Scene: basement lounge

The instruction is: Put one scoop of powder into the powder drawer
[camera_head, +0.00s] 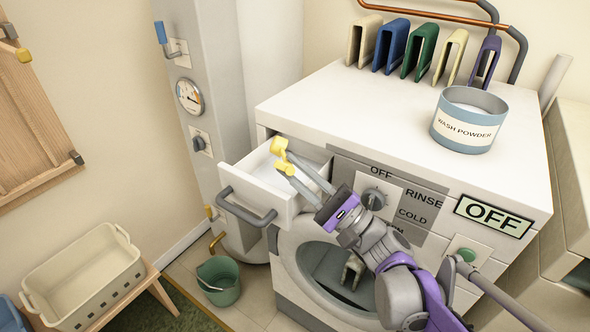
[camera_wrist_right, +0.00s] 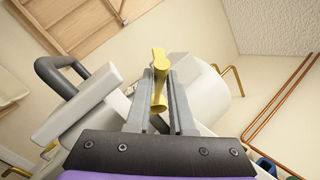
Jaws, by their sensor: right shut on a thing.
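The powder drawer (camera_head: 262,188) is pulled out of the upper left front of the white washing machine, and its dark handle (camera_head: 246,208) faces left. My right gripper (camera_head: 288,163) is over the open drawer, shut on a small yellow scoop (camera_head: 279,147). The scoop also shows between the fingers in the right wrist view (camera_wrist_right: 158,75). I cannot tell whether powder is in the scoop or in the drawer, whose inside looks pale. The blue-grey wash powder tub (camera_head: 468,122) stands open on the machine top, with pale powder inside. My left gripper is not in view.
Several coloured clips (camera_head: 420,50) stand along the machine's back edge. A grey column (camera_head: 205,95) with a gauge stands close left of the drawer. A green bucket (camera_head: 219,283) and a cream basket (camera_head: 85,278) are below left. The machine top's middle is clear.

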